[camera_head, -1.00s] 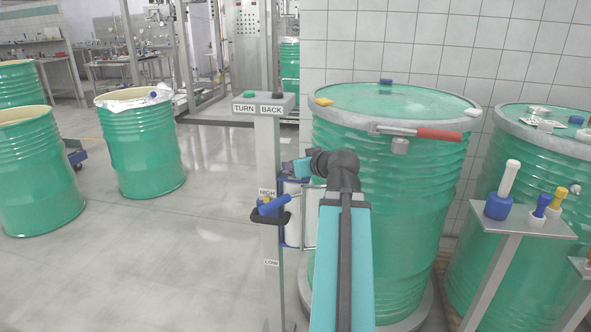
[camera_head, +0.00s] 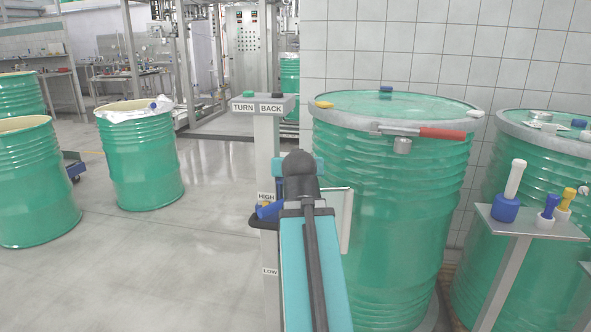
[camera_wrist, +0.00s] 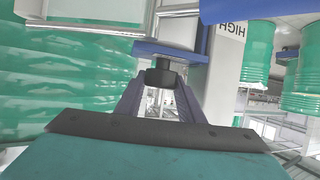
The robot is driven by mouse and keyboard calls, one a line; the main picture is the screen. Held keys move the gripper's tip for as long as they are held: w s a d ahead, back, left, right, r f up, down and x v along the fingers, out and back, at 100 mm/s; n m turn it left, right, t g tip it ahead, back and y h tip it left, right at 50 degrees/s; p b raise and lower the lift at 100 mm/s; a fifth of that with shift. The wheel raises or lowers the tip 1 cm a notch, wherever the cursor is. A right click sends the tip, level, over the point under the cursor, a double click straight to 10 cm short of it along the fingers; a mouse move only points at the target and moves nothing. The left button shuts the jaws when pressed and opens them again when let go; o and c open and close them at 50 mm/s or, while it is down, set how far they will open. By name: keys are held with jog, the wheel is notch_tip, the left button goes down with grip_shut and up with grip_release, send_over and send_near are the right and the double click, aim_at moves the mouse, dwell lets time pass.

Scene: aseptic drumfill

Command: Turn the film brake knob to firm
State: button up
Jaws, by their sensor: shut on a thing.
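In the wrist view a dark round knob (camera_wrist: 161,76) sits under a blue bracket (camera_wrist: 170,50), between the two fingers of my gripper (camera_wrist: 160,88). The fingers are shut on the knob. Any setting marks on it are not visible. In the head view my arm hides the knob and my fingers. The grey post (camera_head: 265,150) with TURN, BACK, HIGH and LOW labels stands just beyond my wrist. A pale frame (camera_head: 346,218) shows to the right of my arm.
A large closed green drum (camera_head: 400,200) with a red-handled clamp (camera_head: 442,133) stands close on the right. A small stand (camera_head: 530,224) holds blue and yellow tools. Open floor (camera_head: 140,270) lies on the left, with green drums (camera_head: 138,160) beyond it.

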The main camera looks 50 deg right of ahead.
jog(key=shift+w+r+m+g+h+p, duration=0.1)
jog(key=shift+m+g+h+p, duration=0.25)
jog(key=shift+m+g+h, duration=1.2)
jog(key=shift+d+m+g, duration=0.1)
jog(key=shift+m+g, duration=0.65)
jog(key=shift+m, duration=0.1)
jog(key=shift+r+m+g+h, duration=0.1)
jog(key=shift+m+g+h, duration=0.15)
jog(key=shift+m+g, duration=0.25)
jog(key=o, duration=1.1)
jog(key=shift+s, duration=0.2)
jog(key=shift+c, duration=0.2)
jog(key=shift+w, duration=0.1)
